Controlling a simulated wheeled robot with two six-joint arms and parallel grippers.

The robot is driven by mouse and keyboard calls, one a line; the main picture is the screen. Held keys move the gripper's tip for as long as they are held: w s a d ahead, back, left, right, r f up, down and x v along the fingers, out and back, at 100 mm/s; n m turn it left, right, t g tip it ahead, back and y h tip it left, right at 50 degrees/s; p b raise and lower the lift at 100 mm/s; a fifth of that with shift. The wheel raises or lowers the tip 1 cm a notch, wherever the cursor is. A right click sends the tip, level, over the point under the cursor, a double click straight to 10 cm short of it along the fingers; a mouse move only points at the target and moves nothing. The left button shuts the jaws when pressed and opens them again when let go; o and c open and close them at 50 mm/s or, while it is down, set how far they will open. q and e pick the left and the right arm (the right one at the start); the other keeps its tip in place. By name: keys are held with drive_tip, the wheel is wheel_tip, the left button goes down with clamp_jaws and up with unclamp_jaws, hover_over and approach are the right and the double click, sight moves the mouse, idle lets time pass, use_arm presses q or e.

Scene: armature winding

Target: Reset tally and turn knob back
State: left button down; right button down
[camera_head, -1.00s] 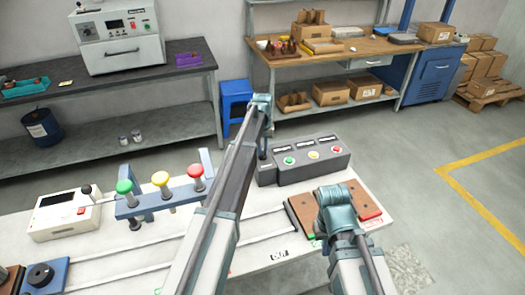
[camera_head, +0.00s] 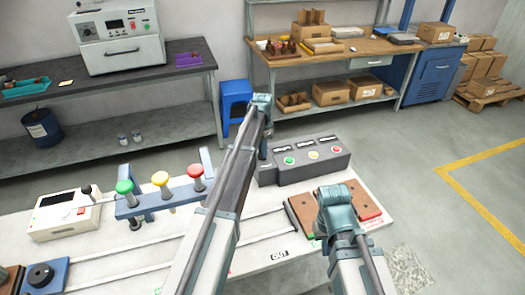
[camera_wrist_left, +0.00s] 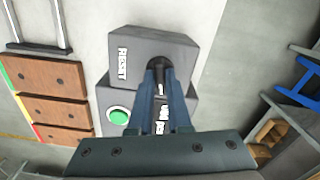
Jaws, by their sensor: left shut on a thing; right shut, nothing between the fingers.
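The dark grey box marked RESET (camera_wrist_left: 165,52) fills the middle of the left wrist view. It joins the left end of the grey button console (camera_head: 315,158) in the head view. My left gripper (camera_wrist_left: 160,72) is shut on a small dark part in this box's recess, mostly hidden by the fingers; it also shows in the head view (camera_head: 263,152). A black knob (camera_head: 41,274) sits on a blue block at the lower left. My right gripper (camera_head: 337,205) is over the brown blocks, shut; its fingertips are hidden behind its wrist.
A green button (camera_wrist_left: 119,115) is close beside my left fingers. The white meter box (camera_head: 64,215) and a rack with green, yellow and red handles (camera_head: 160,196) stand at left. Brown blocks (camera_head: 303,214) lie in front of the console. Rails cross the white table.

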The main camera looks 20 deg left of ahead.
use_arm(q)
drive_tip(key=shift+m, duration=0.8)
drive_tip(key=c, duration=0.9)
unclamp_jaws()
drive_tip(key=shift+o, duration=0.2)
drive_tip(key=shift+r, duration=0.1)
wheel_tip(320, 180, up, 14)
drive_tip(key=p, duration=1.4)
drive_tip(key=shift+f, duration=0.25)
